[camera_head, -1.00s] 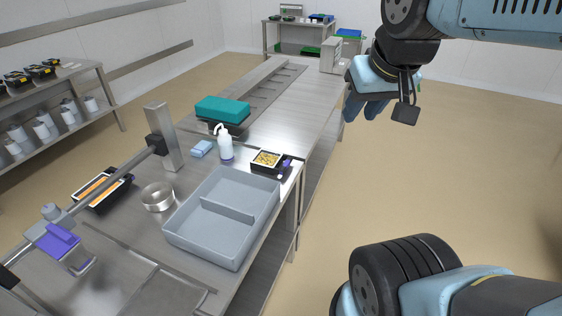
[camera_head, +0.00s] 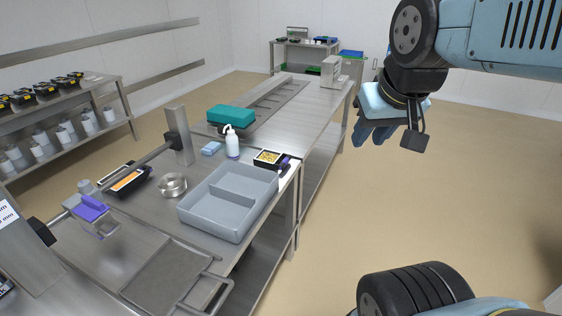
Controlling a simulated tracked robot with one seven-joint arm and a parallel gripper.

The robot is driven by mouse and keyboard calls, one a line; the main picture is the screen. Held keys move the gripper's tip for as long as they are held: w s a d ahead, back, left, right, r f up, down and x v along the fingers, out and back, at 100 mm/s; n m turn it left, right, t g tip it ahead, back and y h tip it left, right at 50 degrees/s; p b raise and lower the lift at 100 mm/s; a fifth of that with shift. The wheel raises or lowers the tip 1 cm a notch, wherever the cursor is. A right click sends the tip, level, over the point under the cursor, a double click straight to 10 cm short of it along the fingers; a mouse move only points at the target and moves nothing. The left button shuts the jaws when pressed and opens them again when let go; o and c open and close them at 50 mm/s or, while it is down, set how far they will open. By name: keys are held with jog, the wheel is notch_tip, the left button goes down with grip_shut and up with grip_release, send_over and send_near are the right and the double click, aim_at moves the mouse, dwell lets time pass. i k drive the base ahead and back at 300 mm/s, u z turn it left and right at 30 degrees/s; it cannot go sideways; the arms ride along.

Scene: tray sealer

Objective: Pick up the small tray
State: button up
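A small black tray with yellow food (camera_head: 268,157) sits on the steel table behind the grey bin, near the table's right edge. A dark item with a purple part lies against its right side. Another black tray, with orange food (camera_head: 126,181), sits at the left of the table, partly hidden by a metal bar. My gripper (camera_head: 374,137) hangs in the air to the right of the table, over the floor and apart from both trays. Its blue fingers point down. Nothing shows in them, but their spacing is unclear from this angle.
A grey divided bin (camera_head: 225,228) stands empty on the near table. Beside it are a metal bowl (camera_head: 173,184), a white bottle (camera_head: 232,146) and a blue cloth (camera_head: 211,148). A teal box (camera_head: 230,115) stands farther back. The floor (camera_head: 420,200) on the right is clear.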

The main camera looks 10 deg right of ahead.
aim_at(268, 159)
jog(key=u, duration=0.2)
jog(key=i, duration=0.85)
jog(key=z, duration=0.1)
